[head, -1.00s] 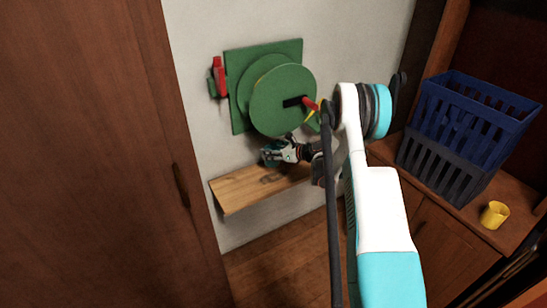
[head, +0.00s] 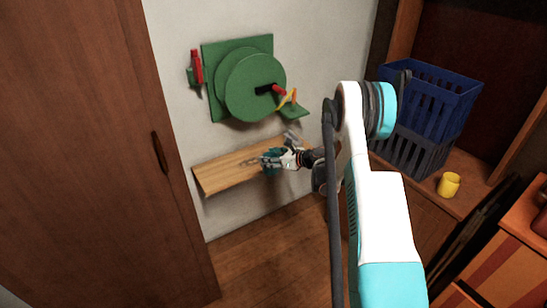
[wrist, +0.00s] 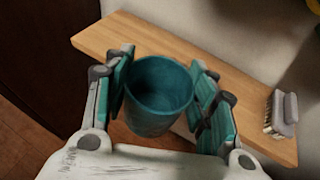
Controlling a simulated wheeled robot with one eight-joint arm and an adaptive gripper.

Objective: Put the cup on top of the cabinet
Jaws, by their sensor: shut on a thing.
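My gripper (wrist: 161,108) is shut on a teal cup (wrist: 157,95). In the wrist view the cup sits between the two fingers with its open mouth facing the camera. In the head view my gripper (head: 274,160) is in front of the wall shelf, and the cup is small and hard to separate from the teal fingers. A brown wooden cabinet (head: 470,197) stands at the right, well apart from my gripper. Blue and dark baskets and a small yellow cup (head: 449,184) stand on its top.
The wooden shelf (head: 218,174) carries a grey brush (wrist: 283,112) at one end. A green hose reel (head: 250,85) hangs above it. The blue basket (head: 430,100) fills much of the cabinet top. An orange-brown cabinet (head: 510,255) shows at lower right. A tall brown door (head: 80,150) is at left.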

